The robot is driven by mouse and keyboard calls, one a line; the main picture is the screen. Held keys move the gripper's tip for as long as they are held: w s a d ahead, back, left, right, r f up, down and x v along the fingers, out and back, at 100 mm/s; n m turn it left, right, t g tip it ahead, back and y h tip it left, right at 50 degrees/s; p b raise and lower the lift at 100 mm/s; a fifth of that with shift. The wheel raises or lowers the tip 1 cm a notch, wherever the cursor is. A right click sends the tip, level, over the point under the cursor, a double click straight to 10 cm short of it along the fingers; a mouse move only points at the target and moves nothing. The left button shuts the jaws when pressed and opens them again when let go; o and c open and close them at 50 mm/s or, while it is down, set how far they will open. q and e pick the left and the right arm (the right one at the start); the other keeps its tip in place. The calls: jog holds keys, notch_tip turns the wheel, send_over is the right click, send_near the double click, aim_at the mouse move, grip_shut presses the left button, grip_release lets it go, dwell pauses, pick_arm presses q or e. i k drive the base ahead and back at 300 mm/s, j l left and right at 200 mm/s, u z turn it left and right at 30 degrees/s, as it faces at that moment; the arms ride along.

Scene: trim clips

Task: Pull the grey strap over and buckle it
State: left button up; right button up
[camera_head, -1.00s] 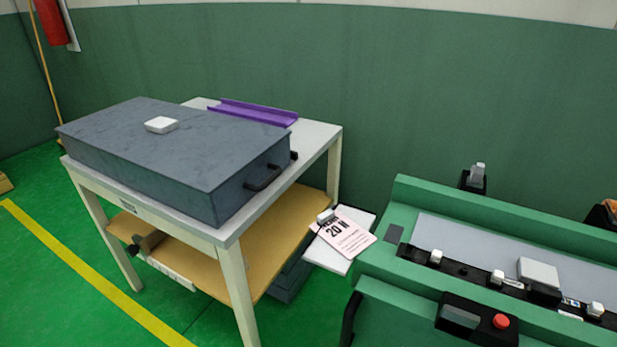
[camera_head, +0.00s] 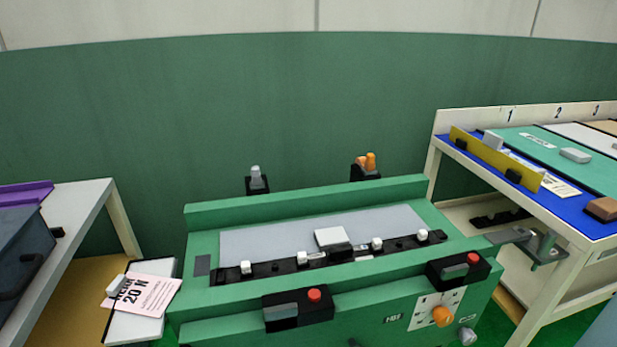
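I cannot make out a grey strap or a buckle in the head view. A green machine (camera_head: 320,202) stands in the middle, with a flat grey panel (camera_head: 280,237) on top. Neither of my grippers can be made out in view.
A white table (camera_head: 78,205) with a dark grey case (camera_head: 22,250) is at left. A white board with a pink "20 N" card (camera_head: 150,294) lies beside the machine. A bench (camera_head: 597,229) with a yellow rail (camera_head: 495,160) and coloured panels is at right. A green wall closes the back.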

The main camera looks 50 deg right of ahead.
aim_at(256, 183)
jog(key=z, duration=1.2)
